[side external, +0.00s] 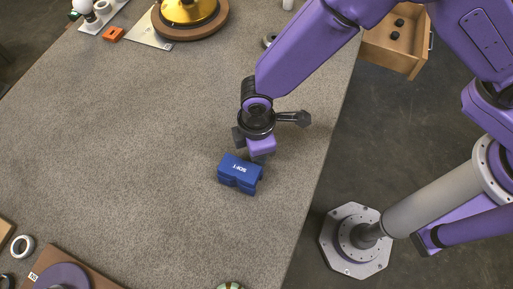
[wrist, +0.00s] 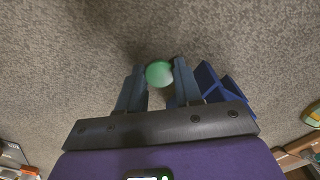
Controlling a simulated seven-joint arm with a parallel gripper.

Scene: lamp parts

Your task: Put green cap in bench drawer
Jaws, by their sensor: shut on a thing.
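In the wrist view the green cap (wrist: 159,73) is a round green piece between the two fingertips of my gripper (wrist: 160,76). The fingers are shut on it. In the side view my gripper (side external: 258,158) points down over the grey bench, just behind the blue block; the cap is hidden there. The bench drawer (side external: 397,48) is pulled open at the top right, past the bench's right edge, with several small dark pieces in it.
A blue block marked "SOFT" (side external: 240,174) lies close beside my gripper, and it also shows in the wrist view (wrist: 222,88). A brass lamp base (side external: 189,12) stands at the back. A brown board (side external: 75,268) lies at the front left. The bench (side external: 130,140) is clear in the middle.

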